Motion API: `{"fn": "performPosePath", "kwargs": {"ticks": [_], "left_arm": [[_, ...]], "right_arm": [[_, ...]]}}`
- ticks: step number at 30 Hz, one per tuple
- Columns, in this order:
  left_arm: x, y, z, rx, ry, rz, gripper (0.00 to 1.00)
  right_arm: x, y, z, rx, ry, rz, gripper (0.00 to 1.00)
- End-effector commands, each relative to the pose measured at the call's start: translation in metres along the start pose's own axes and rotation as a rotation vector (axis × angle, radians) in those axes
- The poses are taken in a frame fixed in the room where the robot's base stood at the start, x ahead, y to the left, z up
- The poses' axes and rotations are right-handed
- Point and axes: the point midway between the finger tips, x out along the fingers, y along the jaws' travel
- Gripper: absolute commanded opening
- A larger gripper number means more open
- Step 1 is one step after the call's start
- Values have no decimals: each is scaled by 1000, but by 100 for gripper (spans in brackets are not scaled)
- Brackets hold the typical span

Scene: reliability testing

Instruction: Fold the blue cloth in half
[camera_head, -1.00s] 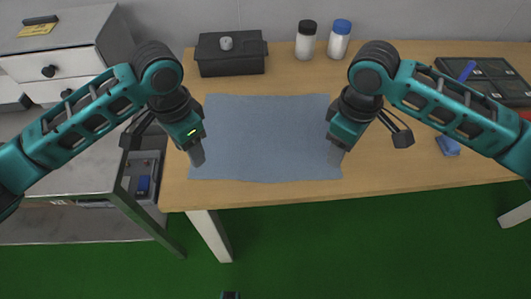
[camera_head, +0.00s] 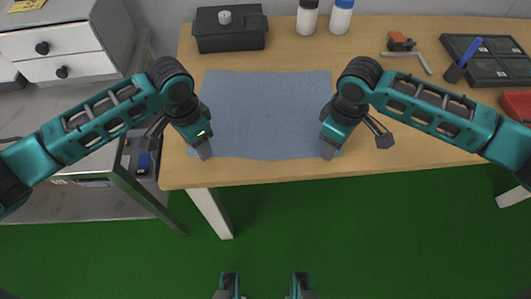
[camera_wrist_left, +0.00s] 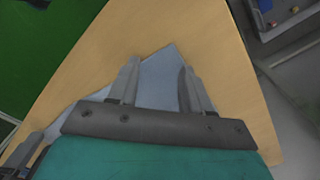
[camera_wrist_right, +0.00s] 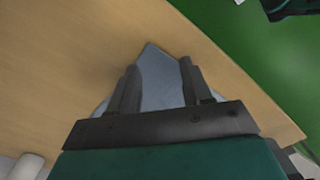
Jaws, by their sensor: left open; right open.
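The blue cloth (camera_head: 265,110) lies flat and spread out on the wooden table. My left gripper (camera_head: 205,154) is at its near left corner, and my right gripper (camera_head: 327,153) is at its near right corner. In the left wrist view a corner of the cloth (camera_wrist_left: 160,72) shows between the two open fingers (camera_wrist_left: 158,88). In the right wrist view another cloth corner (camera_wrist_right: 158,72) shows between the open fingers (camera_wrist_right: 158,88). I cannot tell whether the fingertips touch the cloth.
A black box (camera_head: 230,30) and two bottles with a black (camera_head: 307,16) and a blue cap (camera_head: 341,16) stand behind the cloth. A black divided tray (camera_head: 490,62), a pen holder (camera_head: 456,70) and a red bin (camera_head: 517,104) are at right. A drawer cabinet (camera_head: 60,45) stands left.

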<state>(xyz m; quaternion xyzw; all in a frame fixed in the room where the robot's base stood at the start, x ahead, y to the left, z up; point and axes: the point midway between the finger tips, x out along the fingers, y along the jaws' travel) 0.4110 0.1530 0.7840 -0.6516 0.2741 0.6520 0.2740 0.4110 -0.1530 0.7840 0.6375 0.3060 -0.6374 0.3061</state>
Motion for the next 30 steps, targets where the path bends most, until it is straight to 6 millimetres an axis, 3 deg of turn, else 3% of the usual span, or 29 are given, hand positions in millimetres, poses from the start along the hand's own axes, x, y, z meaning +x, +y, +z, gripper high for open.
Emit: {"fn": "performPosePath", "kwargs": {"ticks": [8, 30], "left_arm": [[4, 0, 0, 0, 0, 0, 48], [3, 0, 0, 0, -1, 0, 13]], "right_arm": [[4, 0, 0, 0, 0, 0, 48], [4, 0, 1, 0, -2, -1, 12]]}}
